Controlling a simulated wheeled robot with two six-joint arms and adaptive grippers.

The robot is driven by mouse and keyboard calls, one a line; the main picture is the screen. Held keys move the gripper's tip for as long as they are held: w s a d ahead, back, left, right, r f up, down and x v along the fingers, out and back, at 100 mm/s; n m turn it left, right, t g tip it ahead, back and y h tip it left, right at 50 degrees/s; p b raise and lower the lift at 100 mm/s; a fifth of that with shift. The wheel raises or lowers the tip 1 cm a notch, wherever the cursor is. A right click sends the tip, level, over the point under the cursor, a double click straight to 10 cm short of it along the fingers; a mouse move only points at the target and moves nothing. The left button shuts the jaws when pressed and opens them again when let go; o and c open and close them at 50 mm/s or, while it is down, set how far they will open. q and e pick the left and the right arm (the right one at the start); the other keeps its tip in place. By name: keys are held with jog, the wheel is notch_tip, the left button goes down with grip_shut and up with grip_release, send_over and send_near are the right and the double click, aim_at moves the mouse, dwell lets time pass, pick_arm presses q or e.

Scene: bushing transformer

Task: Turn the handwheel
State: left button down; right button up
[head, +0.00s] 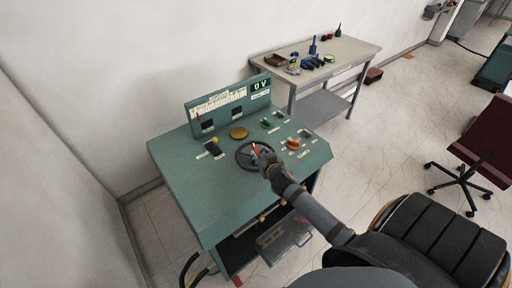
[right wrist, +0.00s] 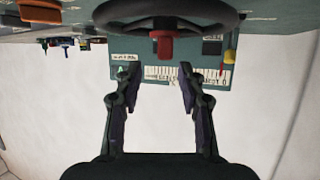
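The handwheel is a dark wheel (head: 243,155) lying on the sloped top of the green control desk (head: 185,180). It has a red grip (head: 255,149) standing up from its rim. In the right wrist view the picture is upside down. There the dark rim (right wrist: 110,12) and the red grip (right wrist: 165,46) show at the top. My right gripper (right wrist: 160,70) is open and empty there, with its two fingers apart. The red grip appears just beyond the fingertips, between them in the picture; I cannot tell the exact gap. In the head view the right gripper (head: 264,157) covers part of the wheel. My left gripper is not in view.
A workbench (head: 345,55) with tools stands behind, and a dark red chair (head: 490,140) at the right.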

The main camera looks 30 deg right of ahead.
aim_at(256, 149)
jog(key=x, duration=0.3)
jog(key=a+p+x, duration=0.1)
jog(key=shift+w+d, duration=0.15)
jog(key=shift+w, duration=0.4)
jog(key=shift+w+d+f, duration=0.15)
jog(key=shift+w+f, duration=0.05)
jog(key=shift+w, duration=0.1)
jog(key=shift+w+d+f, duration=0.15)
jog(key=shift+d+f, duration=0.05)
jog(key=shift+a, duration=0.1)
jog(key=c, duration=0.4)
grip_shut()
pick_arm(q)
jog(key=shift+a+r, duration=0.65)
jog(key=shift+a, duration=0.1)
